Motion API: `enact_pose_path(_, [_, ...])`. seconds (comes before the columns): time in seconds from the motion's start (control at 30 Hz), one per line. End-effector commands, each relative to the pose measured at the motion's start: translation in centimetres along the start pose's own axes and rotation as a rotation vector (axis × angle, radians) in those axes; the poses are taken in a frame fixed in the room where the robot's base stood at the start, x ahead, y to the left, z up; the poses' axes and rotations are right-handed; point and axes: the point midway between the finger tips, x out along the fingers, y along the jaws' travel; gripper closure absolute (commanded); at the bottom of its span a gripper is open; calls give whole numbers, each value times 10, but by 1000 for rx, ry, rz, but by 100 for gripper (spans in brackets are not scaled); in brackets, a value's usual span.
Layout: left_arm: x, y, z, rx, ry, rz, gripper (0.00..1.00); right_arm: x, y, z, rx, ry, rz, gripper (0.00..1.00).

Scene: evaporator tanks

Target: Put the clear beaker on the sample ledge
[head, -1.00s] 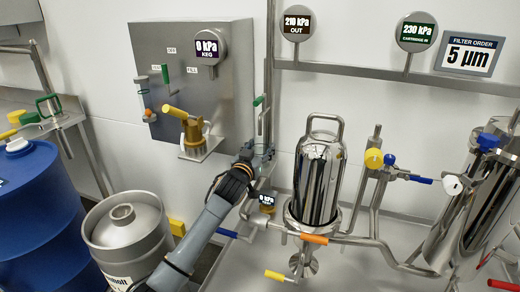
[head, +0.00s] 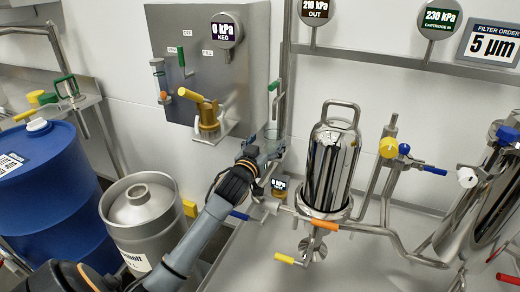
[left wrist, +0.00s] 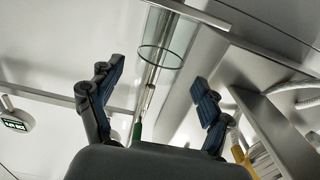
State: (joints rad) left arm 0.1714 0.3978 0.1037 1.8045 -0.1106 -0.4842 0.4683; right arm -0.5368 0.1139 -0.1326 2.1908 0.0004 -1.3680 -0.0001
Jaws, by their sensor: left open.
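The clear beaker (head: 271,133) is a faint glass outline just beyond my left gripper (head: 264,153) in the head view, beside the grey panel's lower right corner. In the left wrist view its round rim (left wrist: 160,58) shows ahead of the open fingers of my left gripper (left wrist: 155,92), roughly between them and apart from them. The fingers hold nothing. What the beaker rests on is hidden. I cannot tell for sure which surface is the sample ledge; a small metal ledge (head: 211,141) sits under the brass tap on the panel. My right gripper is not in view.
A brass tap (head: 208,117) with a yellow handle projects from the grey panel (head: 232,85). A shiny filter housing (head: 331,170) and pipes stand right of my arm. A steel keg (head: 140,215) and blue drum (head: 45,190) stand left.

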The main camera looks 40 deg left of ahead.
Motion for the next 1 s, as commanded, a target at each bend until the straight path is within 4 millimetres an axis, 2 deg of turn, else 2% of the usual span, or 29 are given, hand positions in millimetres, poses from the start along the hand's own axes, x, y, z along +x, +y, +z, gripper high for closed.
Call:
enact_pose_path(0.1, [-26, 0, -1, 0, -1, 0, 21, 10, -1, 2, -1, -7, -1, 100])
enact_pose_path(0.33, [-56, 0, 0, -1, 0, -1, 21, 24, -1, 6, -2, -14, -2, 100])
enact_pose_path(0.5, [-62, 0, -1, 0, 1, -1, 21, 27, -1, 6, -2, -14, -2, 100])
enact_pose_path(1.0, [-61, 0, 0, -1, 1, -1, 21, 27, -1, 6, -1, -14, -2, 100])
